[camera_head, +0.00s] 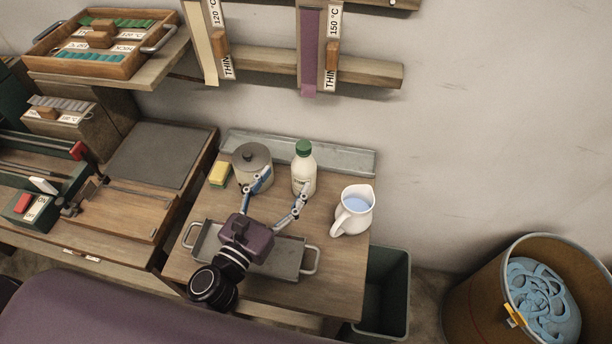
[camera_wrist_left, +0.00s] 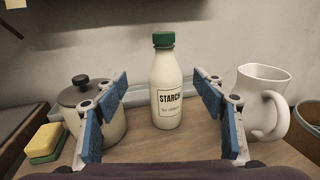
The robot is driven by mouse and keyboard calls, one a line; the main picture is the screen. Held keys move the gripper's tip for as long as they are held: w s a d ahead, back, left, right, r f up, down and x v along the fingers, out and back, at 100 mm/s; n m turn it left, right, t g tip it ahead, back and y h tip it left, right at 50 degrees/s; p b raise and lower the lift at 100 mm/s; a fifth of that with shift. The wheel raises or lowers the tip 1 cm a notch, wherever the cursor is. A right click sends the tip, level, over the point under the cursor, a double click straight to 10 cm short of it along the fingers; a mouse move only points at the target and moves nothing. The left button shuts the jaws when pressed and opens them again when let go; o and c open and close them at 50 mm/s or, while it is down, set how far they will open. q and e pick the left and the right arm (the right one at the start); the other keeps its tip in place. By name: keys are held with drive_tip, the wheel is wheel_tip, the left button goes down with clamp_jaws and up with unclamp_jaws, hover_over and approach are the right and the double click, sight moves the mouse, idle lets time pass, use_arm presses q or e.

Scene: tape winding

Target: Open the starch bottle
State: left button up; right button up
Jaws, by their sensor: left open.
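The starch bottle (camera_head: 304,168) stands upright at the back of the small wooden table, cream with a green cap (camera_head: 303,147) on top. In the left wrist view the starch bottle (camera_wrist_left: 167,90) is straight ahead, its label reading STARCH, and the green cap (camera_wrist_left: 163,40) sits on it. My left gripper (camera_head: 282,190) is open, with its blue-padded fingers spread wide in front of the bottle; in the left wrist view the gripper (camera_wrist_left: 165,95) has one finger on each side of the bottle's outline, and nothing is held. My right gripper is in neither view.
A lidded pot (camera_head: 252,165) stands left of the bottle and a white jug (camera_head: 353,211) to its right. A yellow sponge (camera_head: 219,174) lies by the pot. A metal tray (camera_head: 287,262) lies under my left arm. A dark bin (camera_head: 386,290) stands beside the table.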

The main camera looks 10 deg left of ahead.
sight(298, 178)
use_arm(q)
drive_tip(key=f+b, duration=0.3)
drive_tip(key=f, duration=0.1)
drive_tip(key=shift+w+f, duration=0.1)
drive_tip(key=shift+w, duration=0.15)
drive_tip(key=shift+w+d+r, duration=0.2)
drive_tip(key=shift+w, duration=0.25)
drive_tip(key=p+x, duration=0.1)
drive_tip(key=x, duration=0.1)
drive_tip(key=p+x, duration=0.1)
drive_tip(key=x, duration=0.1)
drive_tip(key=p+x, duration=0.1)
drive_tip(key=x, duration=0.1)
drive_tip(key=shift+s+d+r, duration=0.1)
drive_tip(key=shift+d+r, duration=0.1)
drive_tip(key=shift+d, duration=0.2)
drive_tip(key=shift+w+d+f, duration=0.1)
drive_tip(key=shift+w, duration=0.35)
drive_tip(key=c, duration=1.5)
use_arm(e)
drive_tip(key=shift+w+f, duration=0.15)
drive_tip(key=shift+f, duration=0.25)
